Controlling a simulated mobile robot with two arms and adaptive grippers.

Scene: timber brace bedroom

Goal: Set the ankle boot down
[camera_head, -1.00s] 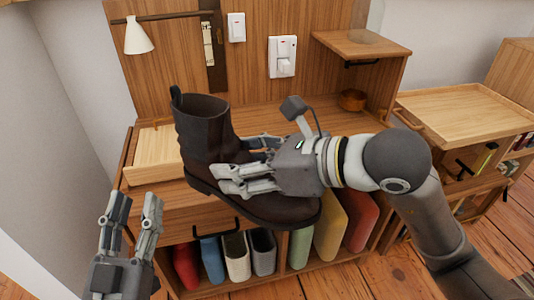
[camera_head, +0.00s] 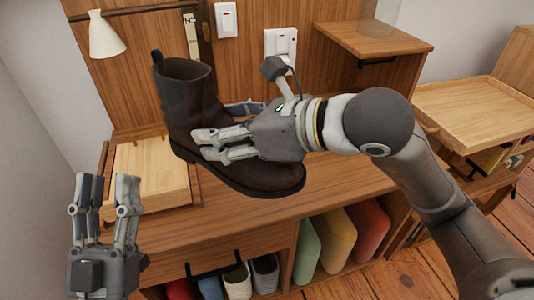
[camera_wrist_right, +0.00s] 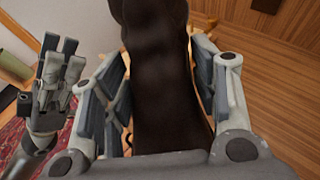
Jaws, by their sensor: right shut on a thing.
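The dark brown ankle boot (camera_head: 190,110) is upright in the head view, toe to the right, in front of the wooden cabinet top (camera_head: 340,178). My right gripper (camera_head: 225,130) is shut on the boot from the toe side, with fingers along both sides. The right wrist view shows the boot (camera_wrist_right: 165,85) between the fingers of this gripper (camera_wrist_right: 160,110). I cannot tell whether the sole touches the top. My left gripper (camera_head: 106,195) is open and empty at the lower left, apart from the boot.
A raised shelf (camera_head: 370,38) stands at the back right, and a wooden tray (camera_head: 480,110) lies further right. Colored folders (camera_head: 335,238) and shoes (camera_head: 265,270) fill the compartments below.

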